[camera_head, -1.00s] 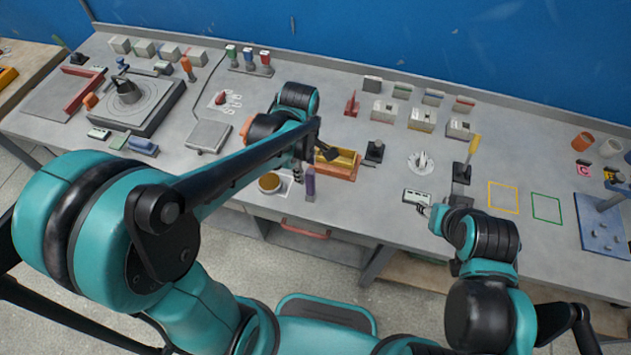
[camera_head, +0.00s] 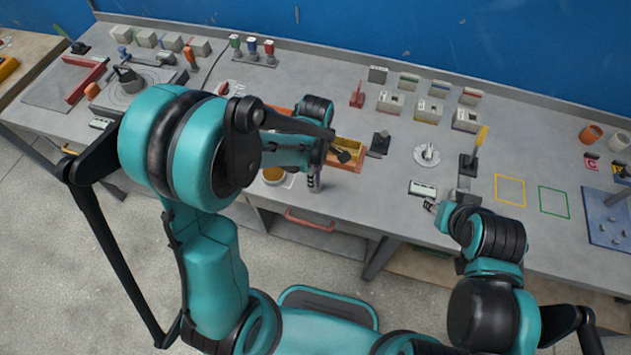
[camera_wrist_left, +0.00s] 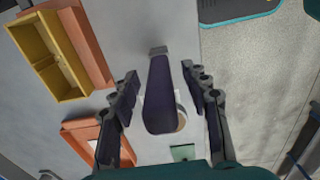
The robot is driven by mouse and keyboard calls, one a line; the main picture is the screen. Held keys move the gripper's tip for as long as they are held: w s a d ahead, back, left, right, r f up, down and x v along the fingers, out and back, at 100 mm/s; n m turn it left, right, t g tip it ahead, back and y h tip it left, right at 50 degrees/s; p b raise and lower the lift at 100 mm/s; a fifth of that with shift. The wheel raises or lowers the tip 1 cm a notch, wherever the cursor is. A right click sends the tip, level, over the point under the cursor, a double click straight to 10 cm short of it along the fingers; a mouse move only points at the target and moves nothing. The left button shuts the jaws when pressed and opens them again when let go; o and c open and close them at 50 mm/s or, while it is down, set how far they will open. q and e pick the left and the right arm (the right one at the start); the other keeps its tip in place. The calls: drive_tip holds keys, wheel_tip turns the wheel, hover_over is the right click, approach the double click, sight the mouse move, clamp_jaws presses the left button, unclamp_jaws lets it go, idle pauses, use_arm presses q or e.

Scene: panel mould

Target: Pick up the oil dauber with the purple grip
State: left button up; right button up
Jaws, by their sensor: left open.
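The oil dauber with the purple grip stands in the left wrist view, where its dark purple grip (camera_wrist_left: 158,97) lies between my fingers. In the head view the dauber (camera_head: 314,184) shows only partly, near the bench's front edge. My left gripper (camera_wrist_left: 160,76) is open, with one finger on each side of the grip; a gap shows on both sides. In the head view the left gripper (camera_head: 319,168) is mostly hidden by its own arm. My right gripper (camera_head: 432,205) is beside a small pale box (camera_head: 422,188); its jaws are too small to read.
A yellow bin in an orange tray (camera_head: 358,165) stands just right of my left gripper, and the wrist view shows the yellow bin (camera_wrist_left: 42,57) too. A gold dish (camera_head: 272,175) sits to its left. A red drawer handle (camera_head: 309,220) is on the bench front.

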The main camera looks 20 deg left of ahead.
use_arm(q)
drive_tip(key=shift+c, duration=0.4)
clamp_jaws()
drive_tip(key=shift+r, duration=0.15)
drive_tip(key=shift+r, duration=0.35)
drive_tip(key=r+p, duration=0.1)
drive_tip(key=r, duration=0.1)
drive_tip(key=d+r, duration=0.1)
drive_tip(key=r, duration=0.1)
drive_tip(key=shift+p, duration=0.35)
drive_tip(key=d+r+p, duration=0.1)
drive_tip(key=d+r, duration=0.5)
drive_tip(key=d, duration=0.4)
drive_tip(key=shift+s+d+p, duration=0.3)
drive_tip(key=shift+d, duration=0.05)
